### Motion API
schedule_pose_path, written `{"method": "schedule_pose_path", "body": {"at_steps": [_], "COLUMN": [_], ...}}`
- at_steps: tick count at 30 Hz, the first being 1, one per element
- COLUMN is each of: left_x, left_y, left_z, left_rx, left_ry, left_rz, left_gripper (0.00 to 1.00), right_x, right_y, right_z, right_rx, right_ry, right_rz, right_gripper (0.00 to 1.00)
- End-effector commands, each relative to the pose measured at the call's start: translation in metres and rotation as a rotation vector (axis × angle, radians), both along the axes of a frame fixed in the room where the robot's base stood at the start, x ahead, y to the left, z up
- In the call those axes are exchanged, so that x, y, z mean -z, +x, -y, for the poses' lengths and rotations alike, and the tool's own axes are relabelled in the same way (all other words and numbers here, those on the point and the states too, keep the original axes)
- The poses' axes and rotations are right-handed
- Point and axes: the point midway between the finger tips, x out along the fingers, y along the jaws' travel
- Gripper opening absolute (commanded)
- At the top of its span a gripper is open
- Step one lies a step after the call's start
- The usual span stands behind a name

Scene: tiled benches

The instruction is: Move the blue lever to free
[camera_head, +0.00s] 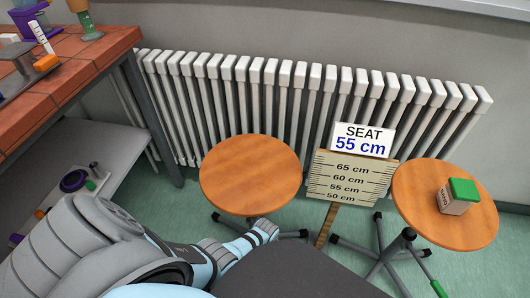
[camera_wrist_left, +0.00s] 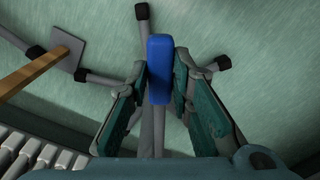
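The blue lever (camera_wrist_left: 159,72) shows in the left wrist view, upright in the picture, between the two teal fingers of my left gripper (camera_wrist_left: 161,66). The fingers flank it on both sides, with narrow gaps near the tips, so they look open around it. In the head view my left arm reaches toward the round wooden stool (camera_head: 250,175) on the left; the fingers and blue lever cannot be made out there. A sign reading "SEAT 55 cm" (camera_head: 362,139) stands above a height scale board (camera_head: 350,178). My right gripper is not in view.
A second wooden stool (camera_head: 420,205) at right carries a green-topped block (camera_head: 459,197) and has a green lever (camera_head: 438,289) below. A white radiator (camera_head: 300,95) lines the wall. A tiled bench (camera_head: 70,65) and lower shelf (camera_head: 100,150) stand at left.

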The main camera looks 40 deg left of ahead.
Motion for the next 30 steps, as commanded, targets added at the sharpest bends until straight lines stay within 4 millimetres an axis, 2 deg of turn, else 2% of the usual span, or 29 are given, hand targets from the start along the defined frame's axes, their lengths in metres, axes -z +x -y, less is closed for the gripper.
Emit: {"method": "schedule_pose_path", "body": {"at_steps": [1, 3, 4, 16, 20, 27, 30], "left_x": [-0.001, -0.001, -0.001, -0.006, -0.023, -0.066, -0.074], "left_y": [0.005, 0.004, 0.004, 0.002, 0.002, 0.003, 0.003], "left_z": [0.001, 0.001, 0.001, 0.0, 0.0, 0.0, 0.0], "left_rx": [-0.001, -0.001, -0.001, 0.001, 0.001, 0.001, 0.0], "left_ry": [-0.002, -0.001, -0.002, -0.001, -0.001, -0.001, -0.001], "left_rz": [0.012, 0.011, 0.01, 0.007, 0.009, 0.009, 0.007], "left_gripper": [0.28, 0.39, 0.4, 0.4, 0.4, 0.4, 0.4], "right_x": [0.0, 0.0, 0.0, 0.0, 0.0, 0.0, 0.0], "right_y": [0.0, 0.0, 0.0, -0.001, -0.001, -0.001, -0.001], "right_z": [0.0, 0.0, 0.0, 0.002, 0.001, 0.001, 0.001], "right_rx": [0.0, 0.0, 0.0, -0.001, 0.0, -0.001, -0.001], "right_ry": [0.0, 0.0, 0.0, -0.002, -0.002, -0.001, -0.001], "right_rz": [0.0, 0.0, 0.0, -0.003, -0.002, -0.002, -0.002], "right_gripper": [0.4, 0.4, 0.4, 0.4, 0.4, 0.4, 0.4]}}
